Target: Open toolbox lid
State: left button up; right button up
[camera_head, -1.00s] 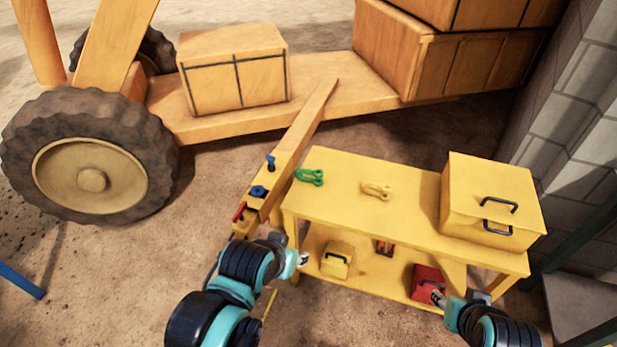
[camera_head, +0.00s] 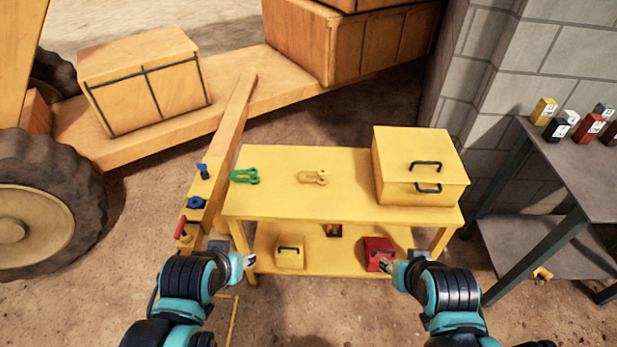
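The yellow toolbox (camera_head: 405,165) stands at the right end of the yellow table's top (camera_head: 290,193). Its lid is shut. One black handle (camera_head: 425,165) shows on the lid and another (camera_head: 428,188) on the front face. My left gripper (camera_head: 249,261) is in front of the table's left leg, low and apart from the toolbox. My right gripper (camera_head: 386,265) is below and in front of the toolbox, near a red box on the lower shelf; I cannot tell if they touch. Both grippers are small here and their finger opening is unclear.
A green shackle (camera_head: 244,176) and a yellow shackle (camera_head: 313,177) lie on the tabletop. The lower shelf holds a small yellow box (camera_head: 290,253) and the red box (camera_head: 378,250). A grey table (camera_head: 590,165) with several bottles stands right. A wooden beam (camera_head: 232,130) runs along the left.

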aim_at(415, 156)
jog(key=l+z, duration=0.15)
jog(key=z, duration=0.25)
jog(key=i+l+z, duration=0.15)
jog(key=z, duration=0.3)
jog(key=i+l+z, duration=0.1)
jog(key=z, duration=0.3)
jog(key=i+z, duration=0.15)
jog(key=z, duration=0.25)
